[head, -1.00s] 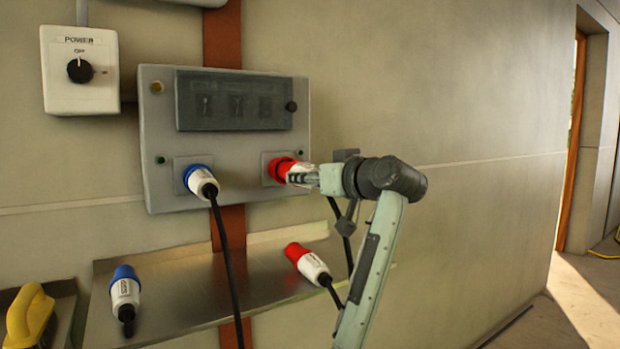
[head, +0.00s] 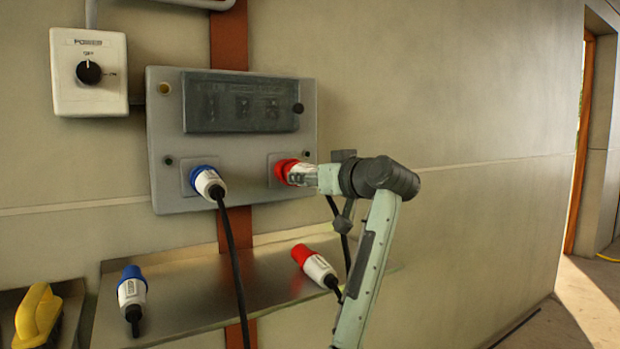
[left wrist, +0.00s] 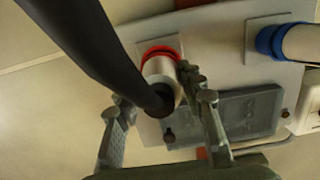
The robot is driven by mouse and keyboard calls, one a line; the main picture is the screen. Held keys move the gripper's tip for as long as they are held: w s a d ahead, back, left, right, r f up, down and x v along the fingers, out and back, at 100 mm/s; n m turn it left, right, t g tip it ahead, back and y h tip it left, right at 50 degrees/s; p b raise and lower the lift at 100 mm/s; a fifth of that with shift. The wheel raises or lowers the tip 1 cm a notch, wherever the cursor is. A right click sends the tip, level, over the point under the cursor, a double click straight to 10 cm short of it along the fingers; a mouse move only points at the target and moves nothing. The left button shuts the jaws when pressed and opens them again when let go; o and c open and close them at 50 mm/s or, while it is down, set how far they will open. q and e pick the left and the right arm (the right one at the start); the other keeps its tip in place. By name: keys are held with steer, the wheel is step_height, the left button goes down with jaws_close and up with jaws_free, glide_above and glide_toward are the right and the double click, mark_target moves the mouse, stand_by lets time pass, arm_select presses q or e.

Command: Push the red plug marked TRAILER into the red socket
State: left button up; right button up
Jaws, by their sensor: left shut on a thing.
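A red plug (head: 302,175) with a white body points into the red socket on the grey panel. In the left wrist view the plug (left wrist: 160,72) shows its red ring close against the socket's square plate (left wrist: 178,38), its black cable crossing in front. I cannot tell whether it is fully seated. My left gripper (head: 297,177) is shut on its white body; its fingers also show in the left wrist view (left wrist: 160,98). The socket's opening is hidden by the plug. A second red plug (head: 314,266) lies on the metal shelf. I cannot read either plug's marking. My right gripper is not in view.
A blue plug (head: 208,183) sits in the panel (head: 235,190), left of the red one, its cable hanging down. Another blue plug (head: 132,290) and a yellow-handled brush (head: 38,316) lie below. A POWER switch (head: 89,72) is upper left. The wall to the right is clear.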

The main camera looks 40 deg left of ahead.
arm_select(q)
steer(key=shift+w+a, duration=0.25)
steer(key=shift+a, duration=0.4)
steer(key=o, duration=1.3)
steer(key=shift+o, duration=0.2)
steer(key=shift+d, duration=0.1)
steer(key=v, duration=1.1)
steer(key=shift+s+d, duration=0.2)
steer(key=shift+d, duration=0.15)
steer(key=shift+r, duration=0.1)
